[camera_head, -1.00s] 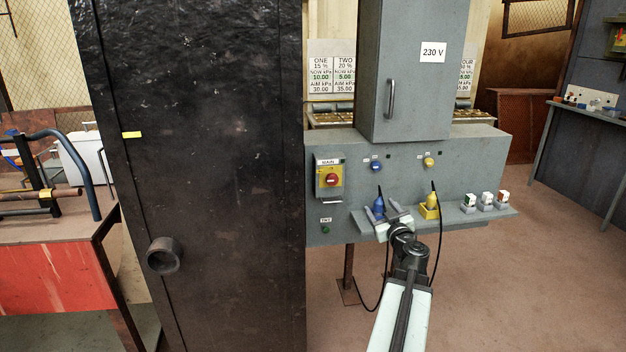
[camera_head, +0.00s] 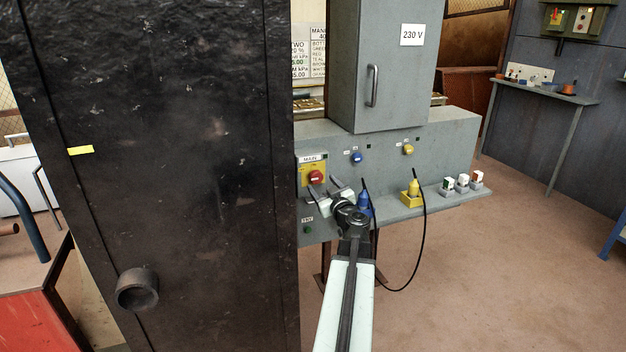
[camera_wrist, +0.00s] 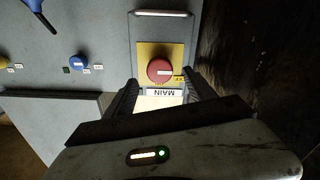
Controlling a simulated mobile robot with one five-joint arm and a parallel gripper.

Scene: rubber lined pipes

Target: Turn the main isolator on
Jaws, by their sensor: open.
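The main isolator is a red rotary knob (camera_head: 316,177) on a yellow plate, at the left end of the grey panel, under a label partly legible as MAIN. In the wrist view the red knob (camera_wrist: 160,70) sits on its yellow plate (camera_wrist: 175,49), with the MAIN label upside down below it. My gripper (camera_head: 328,190) is open and empty, just in front of and below the knob in the head view. In the wrist view its two fingers (camera_wrist: 160,92) stand apart on either side of the label, short of the knob. Contact cannot be told.
A large dark column (camera_head: 165,170) stands close on the left of the panel. A blue plug (camera_head: 363,203) and a yellow plug (camera_head: 413,188) with a hanging black cable are to the right. A grey 230 V cabinet (camera_head: 390,75) rises above. Floor at right is clear.

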